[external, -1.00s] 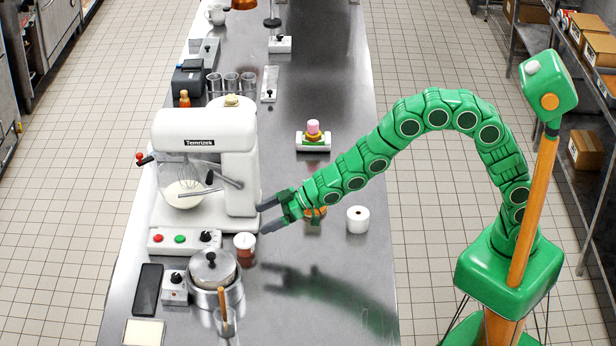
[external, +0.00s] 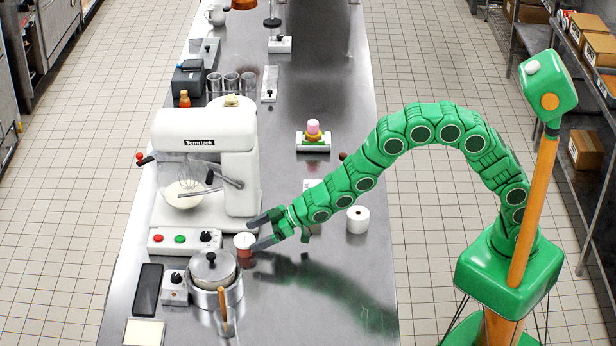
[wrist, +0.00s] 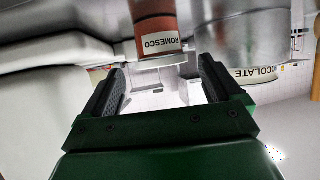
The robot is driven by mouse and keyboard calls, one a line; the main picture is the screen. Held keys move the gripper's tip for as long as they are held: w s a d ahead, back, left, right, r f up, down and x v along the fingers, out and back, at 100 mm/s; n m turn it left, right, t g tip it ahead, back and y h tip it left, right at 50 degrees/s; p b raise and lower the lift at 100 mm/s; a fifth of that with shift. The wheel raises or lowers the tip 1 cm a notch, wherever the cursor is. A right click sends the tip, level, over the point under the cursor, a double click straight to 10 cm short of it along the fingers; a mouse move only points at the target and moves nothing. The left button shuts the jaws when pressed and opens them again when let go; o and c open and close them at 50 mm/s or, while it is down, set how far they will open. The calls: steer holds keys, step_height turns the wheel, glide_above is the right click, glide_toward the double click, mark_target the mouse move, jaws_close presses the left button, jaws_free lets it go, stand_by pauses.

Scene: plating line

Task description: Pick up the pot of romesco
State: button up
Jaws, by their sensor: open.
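The pot of romesco (external: 244,247) is a small red-orange pot with a white top. It stands on the steel counter between the white mixer and the lidded metal pot. In the wrist view the pot of romesco (wrist: 156,32) shows its white "ROMESCO" label just beyond the finger gap. My gripper (external: 252,234) is open, with its dark fingertips at the right side of the pot. The wrist view shows my gripper (wrist: 163,80) with nothing between its two fingers. I cannot tell whether a finger touches the pot.
The white mixer (external: 238,170) stands close behind the pot. A lidded metal pot (external: 230,295) stands close in front, and its "CHOCOLATE" label shows in the wrist view (wrist: 257,73). A white roll (external: 358,219) stands to the right. The front right of the counter is clear.

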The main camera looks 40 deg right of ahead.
mark_target(244, 240)
steer(key=shift+x, duration=2.25)
steer(key=shift+s+a+r, duration=0.1)
steer(key=shift+a+r, duration=0.05)
steer(key=c, duration=1)
steer(key=shift+r, duration=0.15)
steer(key=shift+r, duration=0.35)
step_height(244, 240, up, 2)
steer(key=shift+r, duration=0.1)
steer(key=a+r+v, duration=0.1)
steer(key=v, duration=0.7)
steer(key=s+a+r+v, duration=0.1)
steer(key=v, duration=0.7)
steer(key=shift+s+d+r, duration=0.2)
steer(key=shift+r, duration=0.25)
